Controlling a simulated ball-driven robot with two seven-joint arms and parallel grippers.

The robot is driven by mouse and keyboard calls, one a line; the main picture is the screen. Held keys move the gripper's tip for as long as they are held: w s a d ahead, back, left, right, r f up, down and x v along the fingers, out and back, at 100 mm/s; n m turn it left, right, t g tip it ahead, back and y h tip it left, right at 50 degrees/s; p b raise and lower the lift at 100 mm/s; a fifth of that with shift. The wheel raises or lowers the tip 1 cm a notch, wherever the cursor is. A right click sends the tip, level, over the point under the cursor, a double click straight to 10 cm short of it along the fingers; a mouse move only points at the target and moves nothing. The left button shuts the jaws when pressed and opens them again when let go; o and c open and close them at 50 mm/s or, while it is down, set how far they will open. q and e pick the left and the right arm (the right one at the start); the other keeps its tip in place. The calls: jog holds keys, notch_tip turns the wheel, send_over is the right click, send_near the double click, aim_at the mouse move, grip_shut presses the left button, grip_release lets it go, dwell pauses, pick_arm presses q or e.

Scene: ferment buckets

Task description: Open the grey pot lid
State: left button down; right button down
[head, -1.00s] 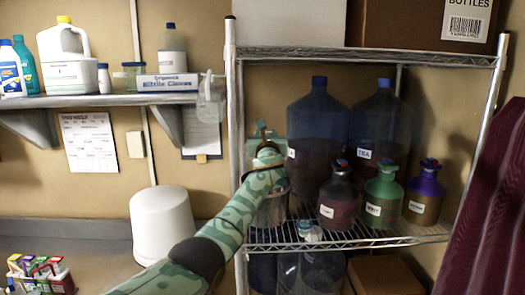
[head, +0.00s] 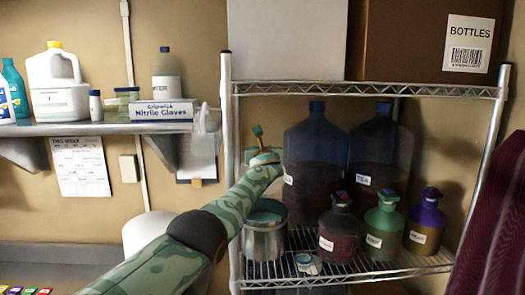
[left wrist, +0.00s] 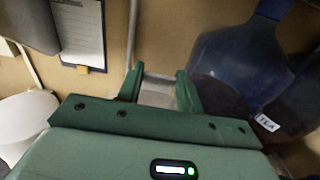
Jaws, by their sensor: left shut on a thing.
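The grey pot (head: 264,240) stands on the wire shelf at its left end, and its top shows a teal round surface inside the rim. My left gripper (head: 257,140) is above the pot, its arm crossing from the lower left and hiding part of the pot's left side. In the left wrist view the two green fingers (left wrist: 158,85) are closed about a pale grey thing (left wrist: 158,96), which looks like the pot lid. Most of it is hidden by the gripper. My right gripper is not in view.
Two large dark blue jugs (head: 316,150) stand behind the pot. Several small labelled bottles (head: 340,232) stand to its right. A small white and teal item (head: 307,263) lies beside the pot. The shelf's left post (head: 232,215) is close to my arm.

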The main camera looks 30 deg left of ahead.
pick_arm(q)
jog(key=shift+r, duration=0.25)
jog(key=c, duration=0.9)
grip_release()
jog(key=shift+s+d, duration=0.1)
jog(key=shift+s, duration=0.15)
jog(key=shift+w+f, duration=0.1)
jog(key=b+v, duration=0.5)
jog(key=v, duration=1.1)
jog(key=shift+s, duration=0.25)
